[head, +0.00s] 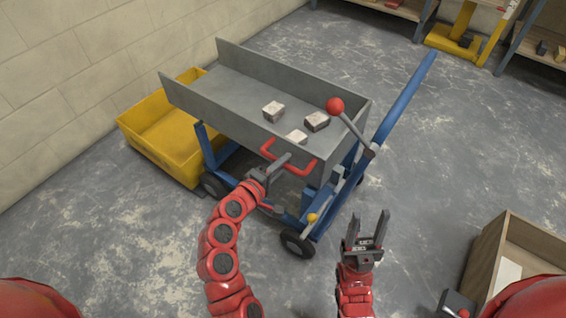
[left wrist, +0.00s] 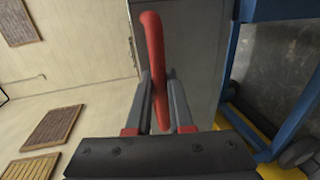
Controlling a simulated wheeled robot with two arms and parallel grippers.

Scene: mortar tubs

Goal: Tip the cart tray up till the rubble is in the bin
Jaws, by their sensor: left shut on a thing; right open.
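The grey cart tray (head: 225,97) sits on a blue wheeled frame (head: 329,205) and looks roughly level. Three pale rubble pieces lie in its near half: one (head: 273,111), a darker-sided one (head: 317,121) and one by the near end (head: 296,137). The yellow bin (head: 185,174) stands on the floor at the tray's far left end; its inside looks empty where visible. My left gripper (head: 283,162) is shut on the red tray handle (head: 301,171); the left wrist view shows the handle (left wrist: 152,40) between both fingers. My right gripper (head: 369,215) is open and empty, right of the cart.
A lever with a red ball knob (head: 335,105) rises at the tray's right side. A blue push bar (head: 405,100) slants up behind it. A wooden crate (head: 484,246) stands at the right. A block wall (head: 75,75) runs behind the bin.

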